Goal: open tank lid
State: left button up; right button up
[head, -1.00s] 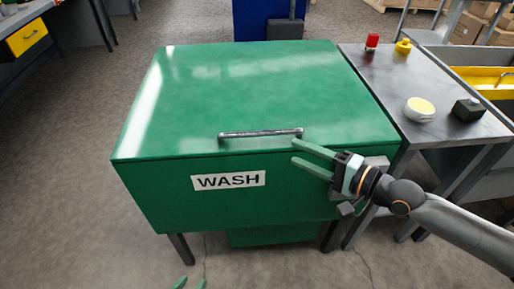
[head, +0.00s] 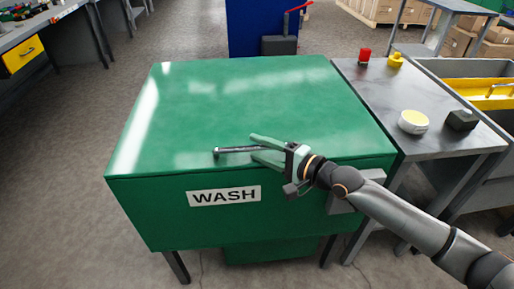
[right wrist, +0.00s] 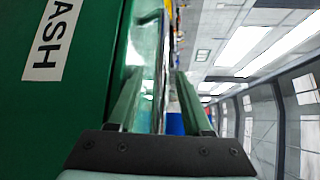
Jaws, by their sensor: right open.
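The green tank (head: 150,215) labelled WASH stands in the middle of the head view. Its flat green lid (head: 220,100) lies closed on top. A metal bar handle (head: 230,151) runs along the lid's front edge. My right gripper (head: 252,148) comes in from the right, open, with one finger on each side of the handle's right part in the head view. The fingers hide that part of the handle. In the right wrist view, the open fingers (right wrist: 160,95) have a grey bar, seemingly the handle (right wrist: 160,70), between them; contact is unclear. My left gripper is out of view.
A grey metal table (head: 385,95) stands close to the tank's right, with a white-and-yellow round item (head: 413,122), a dark block (head: 461,120), a red item (head: 365,55) and a yellow item (head: 395,60). A blue cabinet (head: 250,30) stands behind. Floor is clear at left.

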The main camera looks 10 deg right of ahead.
jog(key=shift+w+a+f, duration=0.1)
jog(key=shift+w+a, duration=0.3)
grip_shut()
dwell(1.3)
